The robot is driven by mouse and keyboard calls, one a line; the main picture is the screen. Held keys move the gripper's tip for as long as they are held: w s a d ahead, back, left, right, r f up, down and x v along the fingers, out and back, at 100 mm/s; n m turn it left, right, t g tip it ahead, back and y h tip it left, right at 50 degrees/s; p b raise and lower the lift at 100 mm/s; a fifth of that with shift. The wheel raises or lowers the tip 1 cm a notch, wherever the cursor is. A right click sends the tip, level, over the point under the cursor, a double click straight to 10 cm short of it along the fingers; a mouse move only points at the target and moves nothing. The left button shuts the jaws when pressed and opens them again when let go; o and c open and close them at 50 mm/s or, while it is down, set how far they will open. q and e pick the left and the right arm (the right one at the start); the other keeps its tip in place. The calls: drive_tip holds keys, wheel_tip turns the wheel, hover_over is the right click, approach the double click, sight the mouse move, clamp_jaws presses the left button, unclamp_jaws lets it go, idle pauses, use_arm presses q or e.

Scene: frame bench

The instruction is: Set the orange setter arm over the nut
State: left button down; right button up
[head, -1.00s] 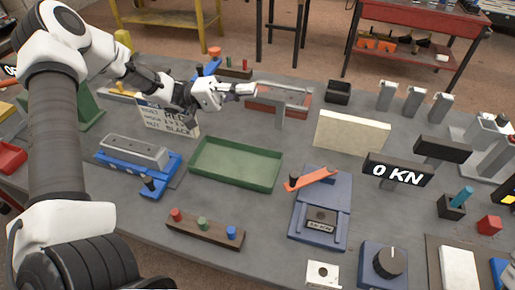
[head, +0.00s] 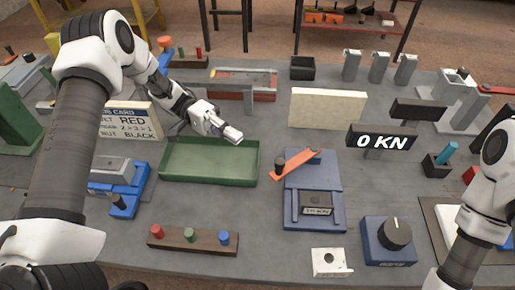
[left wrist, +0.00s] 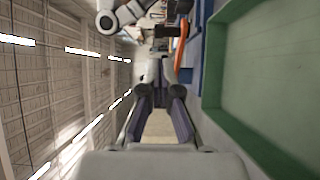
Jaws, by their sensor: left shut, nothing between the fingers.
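The orange setter arm (head: 294,164) lies slantwise across the back of a blue fixture (head: 332,218), with a dark knob at its left end. It also shows as an orange strip in the left wrist view (left wrist: 180,47). A dark block with a "10 KN" label (head: 317,210) sits in the fixture's front part. I cannot make out the nut for certain. My left gripper (head: 235,136) is shut and empty above the back right corner of the green tray, left of the setter arm and apart from it. My right gripper is out of view.
The green tray (head: 168,179) is left of the fixture. A cream panel (head: 327,109) stands behind it, and a "0 KN" display (head: 381,141) at its right. A blue dial box (head: 389,242) and a white holed plate (head: 330,262) are in front. My right arm shows at the right edge.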

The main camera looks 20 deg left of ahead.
use_arm(q)
drive_tip(key=p+x, duration=0.2)
drive_tip(key=x, duration=0.8)
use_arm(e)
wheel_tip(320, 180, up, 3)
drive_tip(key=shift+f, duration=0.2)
use_arm(q)
drive_tip(key=shift+s+r+p, duration=0.1)
drive_tip(key=shift+p, duration=0.35)
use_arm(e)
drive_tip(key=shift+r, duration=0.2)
